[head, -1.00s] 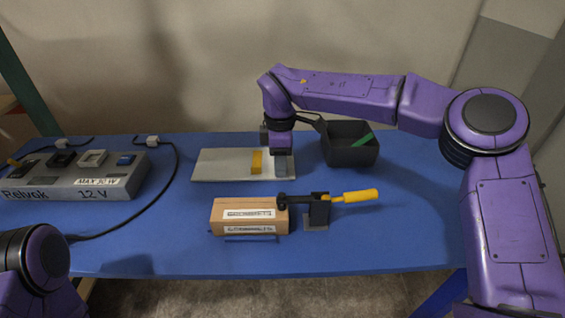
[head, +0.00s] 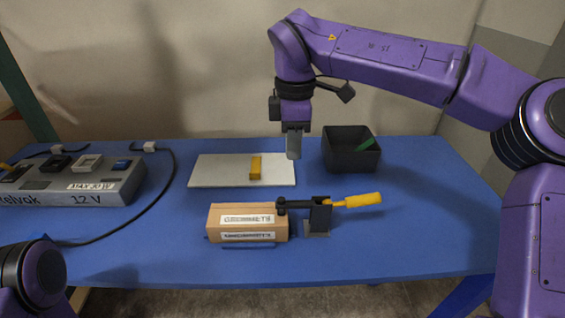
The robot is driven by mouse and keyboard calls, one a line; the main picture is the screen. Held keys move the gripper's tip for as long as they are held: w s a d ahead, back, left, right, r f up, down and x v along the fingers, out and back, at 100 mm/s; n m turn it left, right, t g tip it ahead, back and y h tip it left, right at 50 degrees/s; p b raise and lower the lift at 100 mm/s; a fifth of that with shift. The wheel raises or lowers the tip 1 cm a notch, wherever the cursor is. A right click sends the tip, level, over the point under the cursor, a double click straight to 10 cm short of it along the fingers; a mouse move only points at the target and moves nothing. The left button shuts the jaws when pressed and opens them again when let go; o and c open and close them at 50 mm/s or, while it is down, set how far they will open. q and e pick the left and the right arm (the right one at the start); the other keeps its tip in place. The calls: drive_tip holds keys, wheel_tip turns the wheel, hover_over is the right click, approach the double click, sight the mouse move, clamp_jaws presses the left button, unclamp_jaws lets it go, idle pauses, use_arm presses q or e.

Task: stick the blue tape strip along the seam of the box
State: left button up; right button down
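The tan cardboard box (head: 213,222) lies on the blue table with two white printed labels on its front and top. The arm of a toggle clamp (head: 319,214) with a yellow handle reaches onto its right end. A thin dark blue edge (head: 249,247) shows at the foot of the box; I cannot tell whether it is tape or a holder. No blue tape strip is clearly seen on the white board (head: 215,171), which carries a yellow strip (head: 255,168). My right gripper (head: 293,156) points down above the board's right end; its finger gap is hidden. My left gripper is out of view.
A black bin (head: 350,158) with a green strip (head: 366,144) in it stands right of the board. A grey power console (head: 110,197) with switches and a black cable (head: 150,212) takes up the left. The table's right side is clear.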

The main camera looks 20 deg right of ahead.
use_arm(q)
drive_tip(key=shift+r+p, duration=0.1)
drive_tip(key=shift+p, duration=0.45)
use_arm(e)
drive_tip(key=s+d+r, duration=0.1)
drive_tip(key=s+r, duration=0.6)
drive_tip(key=s, duration=0.1)
drive_tip(key=shift+d, duration=0.15)
drive_tip(key=shift+w, duration=0.1)
